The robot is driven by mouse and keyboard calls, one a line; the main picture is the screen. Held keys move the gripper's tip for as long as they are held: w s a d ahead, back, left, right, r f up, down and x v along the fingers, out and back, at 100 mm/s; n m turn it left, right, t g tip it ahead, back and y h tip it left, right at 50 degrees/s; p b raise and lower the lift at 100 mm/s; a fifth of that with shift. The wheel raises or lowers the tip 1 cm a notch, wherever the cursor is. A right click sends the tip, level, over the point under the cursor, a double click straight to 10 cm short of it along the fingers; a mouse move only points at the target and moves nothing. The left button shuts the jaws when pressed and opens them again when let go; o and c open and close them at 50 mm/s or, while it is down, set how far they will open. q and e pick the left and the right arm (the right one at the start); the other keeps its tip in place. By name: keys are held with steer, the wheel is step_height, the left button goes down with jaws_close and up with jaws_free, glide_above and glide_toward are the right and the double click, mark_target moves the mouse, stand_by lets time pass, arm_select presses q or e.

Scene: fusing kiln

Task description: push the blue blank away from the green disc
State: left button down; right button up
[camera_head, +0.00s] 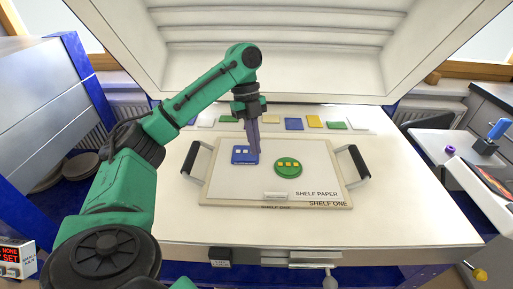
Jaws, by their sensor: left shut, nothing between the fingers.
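The blue blank (240,156) is a small blue square with light pieces on top. It lies on the white shelf board (230,187), left of the green disc (288,167). The green disc is round and carries several small orange squares. A narrow strip of white board shows between the two. My left gripper (256,149) is shut and empty, pointing down at the right edge of the blue blank, between it and the disc. I cannot tell whether the fingertips touch the blank. My right gripper is not in view.
The board has black handles at its left (190,158) and right (353,163) ends. A row of coloured tiles, including a blue one (293,124), lies behind it. The open kiln lid (270,60) rises at the back.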

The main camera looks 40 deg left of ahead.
mark_target(251, 160)
arm_select(q)
steer(key=x, duration=0.3)
steer(key=b+x, duration=0.1)
steer(key=x, duration=0.2)
steer(key=shift+w+d+f, duration=0.15)
steer(key=shift+w+d, duration=0.05)
steer(key=shift+w+a+f, duration=0.1)
steer(key=shift+w+a, duration=0.05)
steer(key=shift+a, duration=0.15)
steer(key=shift+w+a+p, duration=0.15)
steer(key=shift+w+a, duration=0.1)
steer(key=shift+a, duration=0.35)
steer(key=shift+w+a+p, duration=0.15)
steer(key=shift+w+a, duration=0.05)
steer(key=shift+a, duration=0.4)
steer(key=shift+w+a+f, duration=0.1)
steer(key=shift+w+a, duration=0.05)
steer(key=shift+a, duration=0.1)
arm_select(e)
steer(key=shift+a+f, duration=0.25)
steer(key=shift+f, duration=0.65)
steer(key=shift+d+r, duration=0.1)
